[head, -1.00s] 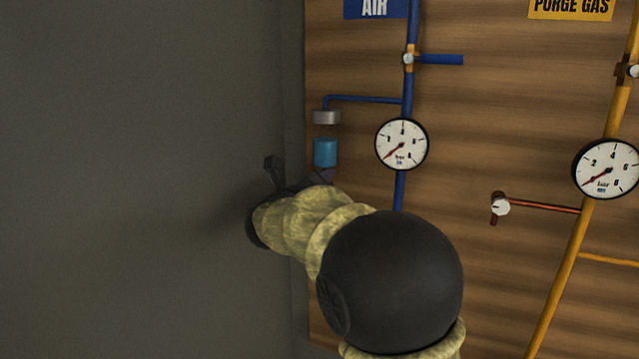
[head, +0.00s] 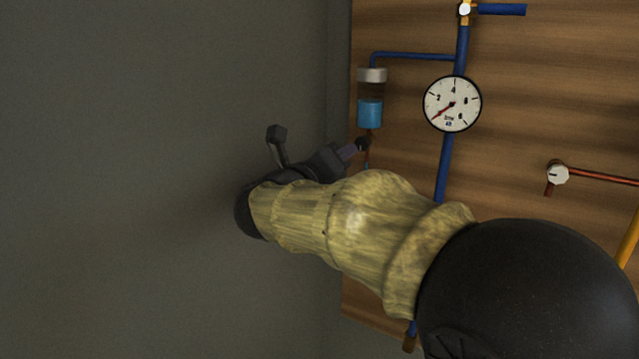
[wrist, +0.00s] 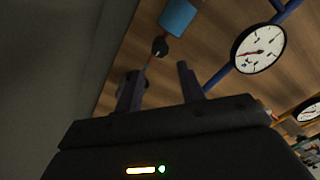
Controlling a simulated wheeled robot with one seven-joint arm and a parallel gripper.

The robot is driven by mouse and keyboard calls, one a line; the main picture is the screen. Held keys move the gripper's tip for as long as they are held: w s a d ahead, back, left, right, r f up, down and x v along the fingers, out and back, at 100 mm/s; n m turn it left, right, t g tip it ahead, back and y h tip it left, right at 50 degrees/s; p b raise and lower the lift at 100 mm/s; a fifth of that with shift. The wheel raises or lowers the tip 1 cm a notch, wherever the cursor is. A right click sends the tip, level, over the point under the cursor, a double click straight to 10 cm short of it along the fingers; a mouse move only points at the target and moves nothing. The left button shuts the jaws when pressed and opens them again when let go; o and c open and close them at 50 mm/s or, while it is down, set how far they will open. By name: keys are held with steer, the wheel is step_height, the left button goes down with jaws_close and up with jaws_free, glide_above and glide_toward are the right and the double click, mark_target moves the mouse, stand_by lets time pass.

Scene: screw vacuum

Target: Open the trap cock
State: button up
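The trap is a small vessel with a grey cap (head: 371,75) and blue liquid (head: 369,113), on the blue air line. A black knob-like cock (head: 363,143) sits just below it. In the wrist view the blue vessel (wrist: 178,17) is at the top, and the black cock (wrist: 160,47) lies beyond the fingertips, roughly in line with the space between them. My gripper (wrist: 157,70) is open and empty. In the head view my gripper (head: 349,152) is close to the cock from the lower left; whether they touch cannot be told.
A dial gauge (head: 452,104) and a blue pipe (head: 445,165) are right of the trap on the wooden panel. A red pipe with a white valve (head: 558,174) is farther right. A bare grey wall (head: 150,150) is close on the left.

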steer(key=b+v, duration=0.1)
steer(key=v, duration=0.5)
steer(key=shift+s+b, duration=0.15)
steer(key=shift+b, duration=0.15)
steer(key=shift+a, duration=0.1)
steer(key=s+d+f+m+g+y, duration=0.1)
steer(key=d+f+m+g, duration=0.2)
steer(key=f, duration=0.4)
steer(key=d+f+m+g+y, duration=0.1)
steer(key=d+f+m+g, duration=0.2)
steer(key=f, duration=0.5)
steer(key=s+d+f+m+g+y, duration=0.1)
steer(key=s+f+m+g+y, duration=0.1)
steer(key=s+f+m, duration=0.3)
steer(key=s+d+f+m+g+y+b, duration=0.1)
steer(key=s+f+m+g+y, duration=0.1)
steer(key=f+m, duration=0.9)
steer(key=s+d+f+m+g+y+b, duration=0.1)
steer(key=s+f+m+y, duration=0.3)
steer(key=m, duration=1.1)
steer(key=s+d+f+g, duration=0.1)
steer(key=s+f, duration=0.2)
steer(key=f, duration=0.1)
steer(key=shift+s+f+m+y, duration=0.25)
steer(key=shift+s+m+y, duration=0.05)
steer(key=shift+s+m, duration=0.1)
